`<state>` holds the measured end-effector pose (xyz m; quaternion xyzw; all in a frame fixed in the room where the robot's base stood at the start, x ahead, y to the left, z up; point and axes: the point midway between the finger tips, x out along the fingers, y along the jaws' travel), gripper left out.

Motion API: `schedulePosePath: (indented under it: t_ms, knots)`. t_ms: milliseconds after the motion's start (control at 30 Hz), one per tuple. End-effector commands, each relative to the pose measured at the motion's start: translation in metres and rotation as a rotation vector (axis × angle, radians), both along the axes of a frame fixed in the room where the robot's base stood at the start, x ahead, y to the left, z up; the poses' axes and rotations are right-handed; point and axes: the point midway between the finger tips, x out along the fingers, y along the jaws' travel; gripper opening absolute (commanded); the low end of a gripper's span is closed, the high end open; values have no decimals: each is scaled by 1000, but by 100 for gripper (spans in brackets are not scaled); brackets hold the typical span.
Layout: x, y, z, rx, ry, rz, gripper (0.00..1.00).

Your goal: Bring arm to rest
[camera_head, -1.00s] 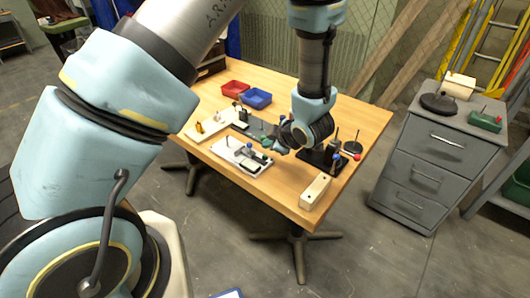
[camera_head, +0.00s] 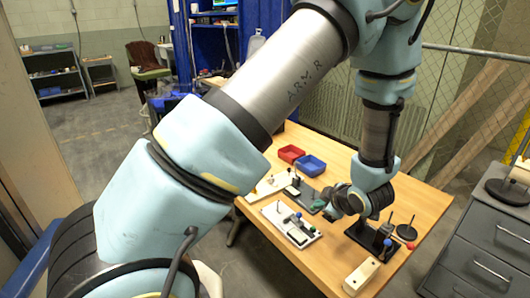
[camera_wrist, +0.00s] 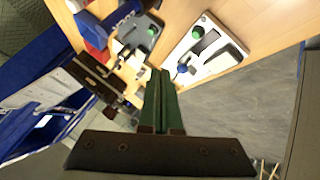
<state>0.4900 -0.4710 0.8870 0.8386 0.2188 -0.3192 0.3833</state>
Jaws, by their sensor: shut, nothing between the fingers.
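My arm reaches across the head view from the lower left, with its forearm hanging over the wooden table (camera_head: 425,215). My gripper (camera_head: 318,206) is small and partly hidden there, above the table beside the fixtures. In the wrist view my gripper (camera_wrist: 160,76) shows two green fingers pressed together with nothing between them. A white fixture (camera_head: 289,227) with small knobs lies on the table near it. It also shows in the wrist view (camera_wrist: 178,53).
Red (camera_head: 291,153) and blue (camera_head: 311,165) bins sit at the table's back. A black stand (camera_head: 366,234) with posts and a pale wooden block (camera_head: 361,277) are to the right. A grey drawer cabinet (camera_head: 485,240) stands right of the table.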

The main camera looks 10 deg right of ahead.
Motion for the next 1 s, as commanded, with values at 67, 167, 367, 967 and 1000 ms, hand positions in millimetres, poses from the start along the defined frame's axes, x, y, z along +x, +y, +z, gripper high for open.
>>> schedulePosePath:
  t_ms: [67,167,367,967,1000]
  knots:
    - [13,4,9,-13,24,-28,0]
    - [35,13,26,-34,86,-119,0]
    - [65,69,76,-18,234,-415,0]
    - [-29,305,149,335,634,-970,0]
    - [-30,307,149,339,640,-975,0]
